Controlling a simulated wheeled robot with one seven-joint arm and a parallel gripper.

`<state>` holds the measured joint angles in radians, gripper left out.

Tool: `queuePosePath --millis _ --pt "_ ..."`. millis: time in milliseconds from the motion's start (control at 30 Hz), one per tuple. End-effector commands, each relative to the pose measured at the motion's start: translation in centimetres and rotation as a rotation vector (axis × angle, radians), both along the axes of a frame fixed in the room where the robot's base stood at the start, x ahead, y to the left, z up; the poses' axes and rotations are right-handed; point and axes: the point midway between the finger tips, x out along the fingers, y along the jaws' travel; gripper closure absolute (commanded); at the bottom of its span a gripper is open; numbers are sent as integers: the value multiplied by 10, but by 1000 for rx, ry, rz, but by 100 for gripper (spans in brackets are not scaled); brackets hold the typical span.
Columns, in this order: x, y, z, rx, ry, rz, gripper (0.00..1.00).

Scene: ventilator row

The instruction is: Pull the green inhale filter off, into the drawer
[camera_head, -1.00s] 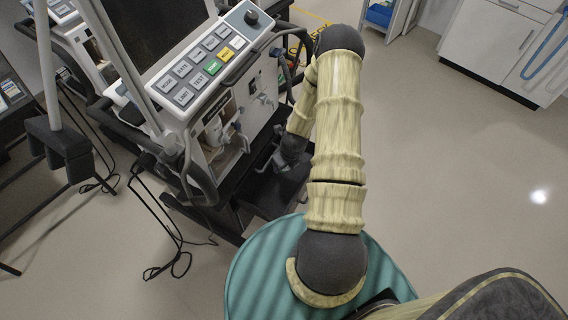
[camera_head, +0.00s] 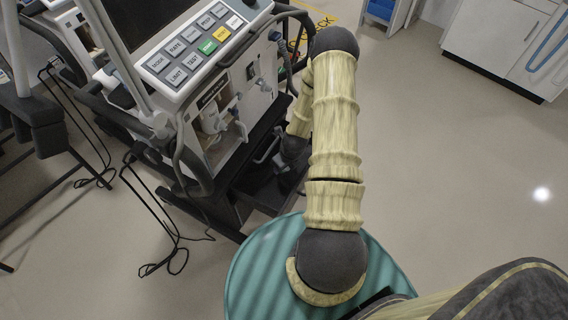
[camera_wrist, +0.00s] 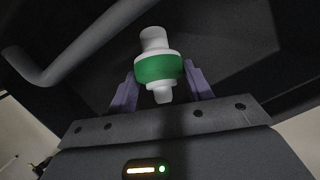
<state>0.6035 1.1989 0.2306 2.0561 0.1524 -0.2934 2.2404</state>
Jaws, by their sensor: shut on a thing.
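The green inhale filter (camera_wrist: 158,68), a green band with white ends, stands between the two purple fingers of my gripper (camera_wrist: 158,84) in the wrist view. My gripper is shut on it, and its white ends stick out above and below. In the head view my arm covers most of the gripper, and the filter cannot be made out there. The ventilator (camera_head: 215,88) stands left of my arm. A dark, low drawer-like space (camera_head: 262,186) shows beneath its front, partly behind my arm.
A grey tube or rail (camera_wrist: 85,45) crosses the upper left of the wrist view, against dark surfaces. Black cables (camera_head: 165,225) hang to the floor left of the ventilator. White cabinets (camera_head: 500,45) stand far right. The floor between is clear.

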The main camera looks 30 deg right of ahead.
Motion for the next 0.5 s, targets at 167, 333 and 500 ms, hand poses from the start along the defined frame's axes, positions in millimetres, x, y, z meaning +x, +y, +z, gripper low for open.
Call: queuePosePath --millis 167,333,500 --pt "0 0 -2 0 0 0 91" --pt "0 0 -2 0 0 0 91" --pt "0 0 -2 0 0 0 24"
